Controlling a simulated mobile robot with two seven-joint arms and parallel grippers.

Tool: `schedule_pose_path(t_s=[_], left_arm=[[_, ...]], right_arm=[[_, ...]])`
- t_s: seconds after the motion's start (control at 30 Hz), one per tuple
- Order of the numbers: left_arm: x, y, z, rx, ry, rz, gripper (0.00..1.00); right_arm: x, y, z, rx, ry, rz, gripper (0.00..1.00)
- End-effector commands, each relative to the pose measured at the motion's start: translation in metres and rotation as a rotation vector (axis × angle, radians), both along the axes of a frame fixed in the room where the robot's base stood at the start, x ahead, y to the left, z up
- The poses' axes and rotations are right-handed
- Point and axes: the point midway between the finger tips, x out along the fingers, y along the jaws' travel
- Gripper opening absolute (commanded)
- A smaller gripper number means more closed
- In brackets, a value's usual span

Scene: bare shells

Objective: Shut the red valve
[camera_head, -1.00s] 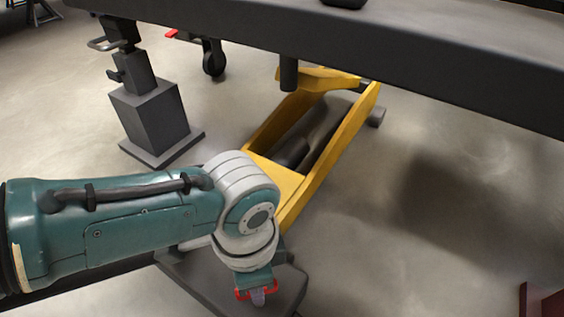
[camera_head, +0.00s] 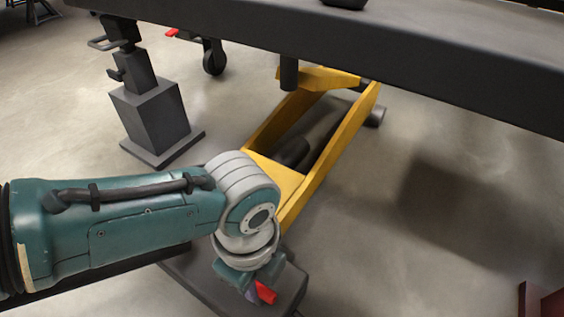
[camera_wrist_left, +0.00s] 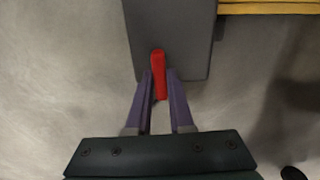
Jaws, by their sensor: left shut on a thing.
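The red valve (camera_head: 266,292) shows as a short red handle at the bottom of the head view, over the dark grey base of a yellow frame. It also shows in the left wrist view (camera_wrist_left: 159,64) as an upright red bar against a dark grey block. My left gripper (camera_head: 256,294) points down at it and is shut on it. In the left wrist view the two purple fingers of the left gripper (camera_wrist_left: 159,84) lie on either side of the red bar. Part of the valve is hidden by the fingers and wrist. My right gripper is not in view.
The yellow frame (camera_head: 335,150) with its dark grey base (camera_head: 193,271) runs under a large dark tabletop (camera_head: 400,55). A grey pedestal (camera_head: 155,115) stands at the left. A dark red object (camera_head: 540,300) is at the lower right.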

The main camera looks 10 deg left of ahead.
Motion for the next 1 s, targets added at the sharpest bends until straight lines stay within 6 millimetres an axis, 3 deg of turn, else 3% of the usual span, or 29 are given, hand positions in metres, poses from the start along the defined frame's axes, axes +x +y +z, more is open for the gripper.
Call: schedule_pose_path(t_s=[0.7,0.73,1.0], left_arm=[[0.0001,-0.0001,0.0001,0.000,0.000,-0.080,0.00],[0.0001,-0.0001,0.0002,0.000,0.000,-0.080,0.23],[0.0001,-0.0001,0.0001,0.000,0.000,-0.078,0.50]], right_arm=[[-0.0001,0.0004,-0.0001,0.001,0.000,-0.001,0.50],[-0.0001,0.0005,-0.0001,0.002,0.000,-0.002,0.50],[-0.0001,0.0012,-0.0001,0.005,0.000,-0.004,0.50]])
